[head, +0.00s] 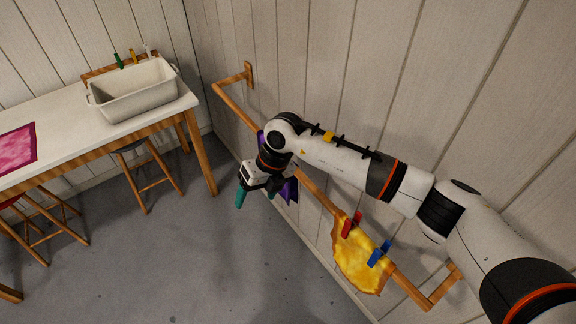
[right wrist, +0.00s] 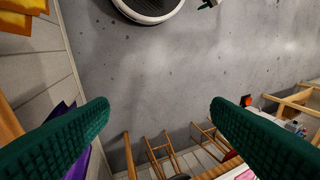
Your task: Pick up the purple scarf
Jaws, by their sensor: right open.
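The purple scarf (head: 289,190) hangs from the wooden wall rail (head: 320,195), mostly hidden behind my right gripper and wrist. In the right wrist view a strip of the purple scarf (right wrist: 77,164) shows at lower left, beyond one finger and outside the gap between the fingers. My right gripper (head: 256,196) is open, with teal fingers apart and pointing down beside the scarf. In the right wrist view the gap of the right gripper (right wrist: 160,110) is empty, with only floor and stools behind it. My left gripper is not in view.
A yellow scarf (head: 358,262) hangs on the same rail, held by a red peg (head: 351,224) and a blue peg (head: 379,253). A white table (head: 60,120) at left bears a pale basin (head: 135,95) and a pink cloth (head: 17,147). Stools stand by it.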

